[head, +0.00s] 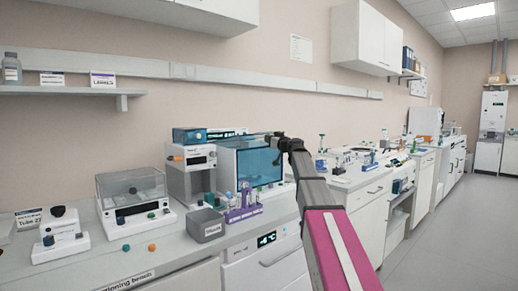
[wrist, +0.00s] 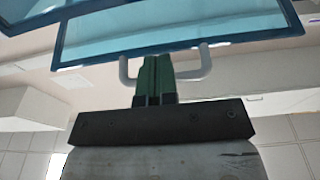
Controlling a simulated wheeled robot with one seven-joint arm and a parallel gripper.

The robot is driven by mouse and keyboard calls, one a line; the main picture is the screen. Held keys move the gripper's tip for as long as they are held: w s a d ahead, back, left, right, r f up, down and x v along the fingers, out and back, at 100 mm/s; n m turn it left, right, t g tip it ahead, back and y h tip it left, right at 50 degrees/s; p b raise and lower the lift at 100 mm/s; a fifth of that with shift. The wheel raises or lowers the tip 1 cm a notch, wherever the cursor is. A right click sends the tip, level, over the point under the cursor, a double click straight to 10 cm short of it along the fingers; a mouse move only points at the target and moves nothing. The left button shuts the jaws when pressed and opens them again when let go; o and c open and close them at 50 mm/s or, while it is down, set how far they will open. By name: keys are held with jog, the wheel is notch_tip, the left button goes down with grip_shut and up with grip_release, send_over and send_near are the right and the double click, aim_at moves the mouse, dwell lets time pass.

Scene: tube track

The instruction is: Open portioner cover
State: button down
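The portioner (head: 228,165) looks to be the white machine with a large blue see-through cover (head: 258,163), at the middle of the head view. The cover's blue panels fill the top of the wrist view (wrist: 180,30). A pale U-shaped handle (wrist: 190,74) stands on the cover's edge. My gripper (wrist: 155,66) has its two dark green fingers close together across the middle of the handle bar. I cannot tell whether they pinch the bar or only overlap it. In the head view my gripper (head: 277,140) is at the cover's upper right, partly hidden by my arm.
A purple tube rack (head: 243,207) and a grey bin (head: 207,224) stand in front of the machine. A clear-lidded device (head: 133,200) stands to the left. A teal-topped box (head: 190,137) sits behind. More benches (head: 365,165) extend right, with open floor (head: 440,235) beside them.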

notch_tip(320, 180, up, 7)
jog(key=w+a, duration=0.1)
jog(key=w, duration=0.1)
jog(key=shift+w+a, duration=0.25)
jog(key=shift+a, duration=0.15)
dwell(0.7)
jog(key=shift+r+x, duration=0.15)
jog(key=shift+x, duration=1.15)
jog(key=shift+r+x, duration=0.15)
jog(key=shift+x, duration=1.15)
jog(key=x, duration=0.3)
jog(key=shift+a+f, duration=0.1)
jog(key=shift+f, duration=0.15)
jog(key=shift+w+a+r, duration=0.1)
jog(key=shift+w+r, duration=0.05)
jog(key=shift+r, duration=0.05)
